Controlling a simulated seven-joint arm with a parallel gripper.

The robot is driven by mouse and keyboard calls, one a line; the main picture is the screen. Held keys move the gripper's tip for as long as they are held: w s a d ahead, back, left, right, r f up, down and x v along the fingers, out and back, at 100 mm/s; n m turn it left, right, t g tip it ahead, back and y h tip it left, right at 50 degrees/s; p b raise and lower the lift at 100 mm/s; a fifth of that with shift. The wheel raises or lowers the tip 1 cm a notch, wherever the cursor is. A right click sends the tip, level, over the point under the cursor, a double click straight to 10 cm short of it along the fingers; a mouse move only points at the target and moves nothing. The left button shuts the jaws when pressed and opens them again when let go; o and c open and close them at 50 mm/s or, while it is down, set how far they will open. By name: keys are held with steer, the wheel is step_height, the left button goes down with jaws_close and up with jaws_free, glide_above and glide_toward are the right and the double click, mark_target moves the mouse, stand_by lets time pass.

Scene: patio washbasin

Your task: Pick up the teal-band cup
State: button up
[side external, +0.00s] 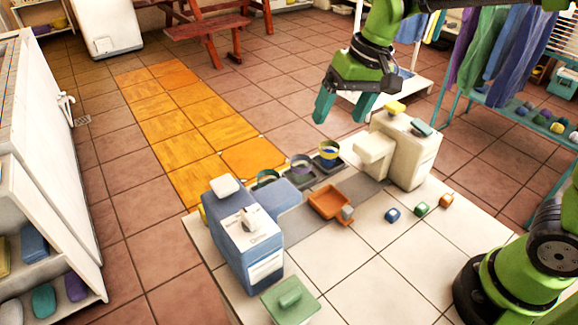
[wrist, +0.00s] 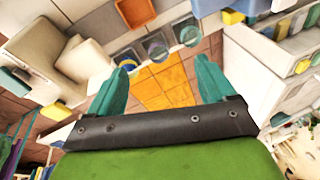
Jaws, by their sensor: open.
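Three cups stand in a row on dark tray sections between two dispenser-like boxes. The cup nearest the blue box has a teal-green band (side external: 267,178); it shows at the upper right of the row in the wrist view (wrist: 187,32). The middle cup has a purple band (side external: 302,163), also in the wrist view (wrist: 155,46). The third cup has a blue and yellow band (side external: 329,154), also in the wrist view (wrist: 126,60). My gripper (side external: 338,119) is open and empty, high above the counter and nearer the cream box. Its teal fingers show in the wrist view (wrist: 165,62).
The blue box (side external: 245,235) and cream box (side external: 412,145) flank the cups. An orange tray (side external: 328,203) with a grey cube lies in front of them. Small blue (side external: 392,215), green (side external: 421,208) and orange (side external: 446,200) blocks sit on open white tiles. A green box (side external: 290,303) stands near the front.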

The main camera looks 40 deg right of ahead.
steer(key=w+a+f+g+h, duration=0.1)
steer(key=w+a+f+g, duration=0.1)
steer(key=w+a+f, duration=0.3)
steer(key=w+a+f+g+h, duration=0.1)
steer(key=w+a, duration=0.2)
steer(key=w, duration=0.4)
steer(key=m+g, duration=0.1)
steer(key=m, duration=0.1)
glide_above(268, 177)
steer(key=s+a, duration=0.1)
steer(key=s, duration=0.1)
step_height(268, 177, down, 8)
steer(key=shift+y, duration=0.3)
steer(key=shift+w+f, duration=0.1)
steer(key=shift+f, duration=2.95)
steer(key=c, duration=1.1)
steer(key=shift+r, duration=0.1)
